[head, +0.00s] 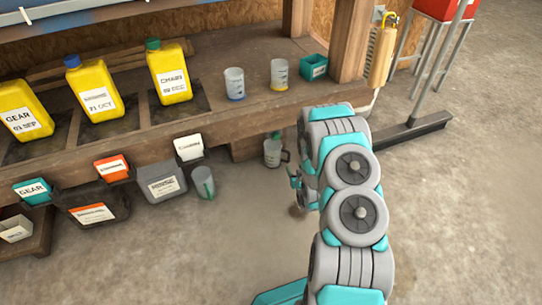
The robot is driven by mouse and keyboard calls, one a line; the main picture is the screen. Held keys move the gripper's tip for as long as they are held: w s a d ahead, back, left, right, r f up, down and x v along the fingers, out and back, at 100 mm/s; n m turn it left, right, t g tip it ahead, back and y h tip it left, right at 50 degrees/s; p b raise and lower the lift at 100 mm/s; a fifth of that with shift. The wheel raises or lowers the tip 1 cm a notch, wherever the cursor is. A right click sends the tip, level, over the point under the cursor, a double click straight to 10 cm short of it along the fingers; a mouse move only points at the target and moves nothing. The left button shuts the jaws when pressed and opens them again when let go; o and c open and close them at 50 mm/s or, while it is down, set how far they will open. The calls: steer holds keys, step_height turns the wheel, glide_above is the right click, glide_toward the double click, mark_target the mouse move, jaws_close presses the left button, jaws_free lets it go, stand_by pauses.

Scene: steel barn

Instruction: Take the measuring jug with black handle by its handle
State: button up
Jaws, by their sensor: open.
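The measuring jug (271,153) with a black handle is a clear, greyish vessel beside the lower front of the wooden shelf. Its handle (285,156) is on its right side, facing my arm. A small teal part shows just above its rim. My gripper (294,177) is open, a little below and to the right of the jug in the picture. It looks apart from the handle, and no object shows in it. My forearm hides part of the gripper and wrist.
Clear cups with a blue base (234,84) and a yellow base (279,75) stand on the shelf by a teal box (313,67). Another cup (203,182) with green stands left, beside a grey bin (161,183). Yellow canisters (95,90) line the shelf. The front floor is clear.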

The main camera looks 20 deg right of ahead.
mark_target(289, 160)
steer(key=shift+w+a+f, duration=0.15)
steer(key=shift+f, duration=0.4)
steer(key=shift+w+f+t, duration=0.1)
steer(key=shift+w+t, duration=0.1)
steer(key=shift+t, duration=0.1)
steer(key=shift+b+x, duration=0.7)
steer(key=shift+x, duration=2.95)
jaws_close()
